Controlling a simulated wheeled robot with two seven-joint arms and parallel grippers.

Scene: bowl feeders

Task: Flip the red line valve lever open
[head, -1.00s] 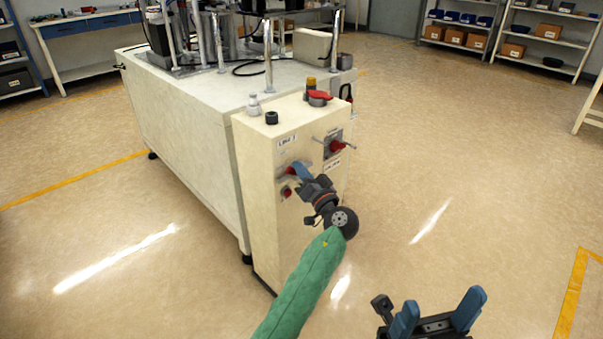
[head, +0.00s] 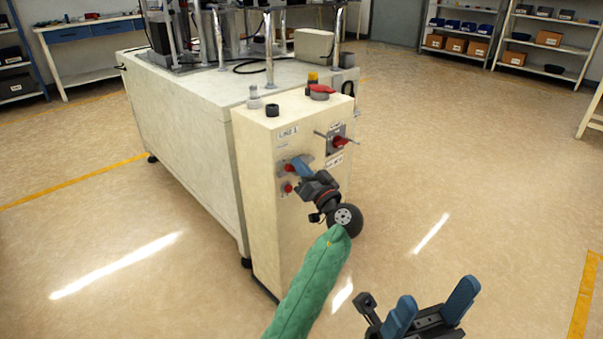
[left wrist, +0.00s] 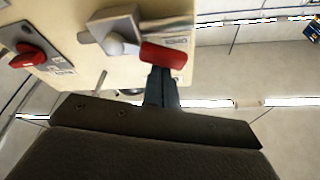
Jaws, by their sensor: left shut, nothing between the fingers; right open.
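A red lever grip (left wrist: 163,55) on a grey valve body (left wrist: 115,30) shows in the left wrist view, on the face of a cream cabinet. In the head view, the red part (head: 288,167) is partly hidden by my gripper. My left gripper (head: 301,166) is shut and empty, with its blue fingertips at the panel. In the left wrist view its fingers (left wrist: 160,88) end right at the red grip; I cannot tell if they touch. My right gripper (head: 431,312) is open and empty, low at the right, away from the cabinet.
The cabinet top (head: 291,111) carries a red knob (head: 321,89) and a black cap (head: 272,110). Open floor (head: 450,180) lies to the right.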

